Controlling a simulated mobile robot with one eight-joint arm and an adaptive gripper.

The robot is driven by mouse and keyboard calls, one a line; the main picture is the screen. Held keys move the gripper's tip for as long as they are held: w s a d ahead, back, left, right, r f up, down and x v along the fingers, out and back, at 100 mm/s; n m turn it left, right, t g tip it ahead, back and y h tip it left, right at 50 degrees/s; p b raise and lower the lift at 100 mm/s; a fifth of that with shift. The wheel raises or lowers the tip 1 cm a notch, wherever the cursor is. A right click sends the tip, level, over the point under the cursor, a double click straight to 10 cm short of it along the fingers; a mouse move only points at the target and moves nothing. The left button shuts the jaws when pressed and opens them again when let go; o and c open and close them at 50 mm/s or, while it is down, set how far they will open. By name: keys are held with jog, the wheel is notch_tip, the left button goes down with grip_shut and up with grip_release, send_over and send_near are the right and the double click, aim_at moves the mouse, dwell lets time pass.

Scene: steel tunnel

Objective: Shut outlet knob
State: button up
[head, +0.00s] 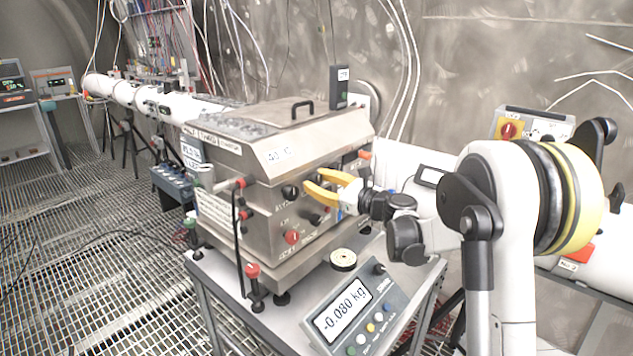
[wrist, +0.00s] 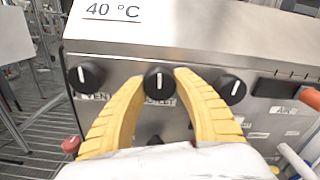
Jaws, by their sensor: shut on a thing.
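The outlet knob (wrist: 160,82) is a black round knob with an upright white mark, on the steel front panel of a boxy unit (head: 225,215). The label below it is partly covered and its end reads like "LET". My gripper (head: 313,187) has yellow fingers. In the wrist view my gripper (wrist: 160,77) has one fingertip on each side of the outlet knob, shut on it. A similar black knob (wrist: 87,77) labelled like "VENT" sits to the left. Another black knob (wrist: 232,88) with a tilted mark sits to the right, its label hidden by the finger.
A sloped lid edge marked 40 °C (wrist: 115,12) overhangs the knobs. A red knob (head: 292,237) sits lower on the panel. A scale display (head: 350,310) reading -0.080 kg stands on the cart in front. White pipes (head: 160,103) run behind.

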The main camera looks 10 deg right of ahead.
jog(key=shift+m, duration=0.6)
jog(key=o, duration=1.2)
jog(key=v, duration=1.2)
jog(key=shift+a, duration=0.1)
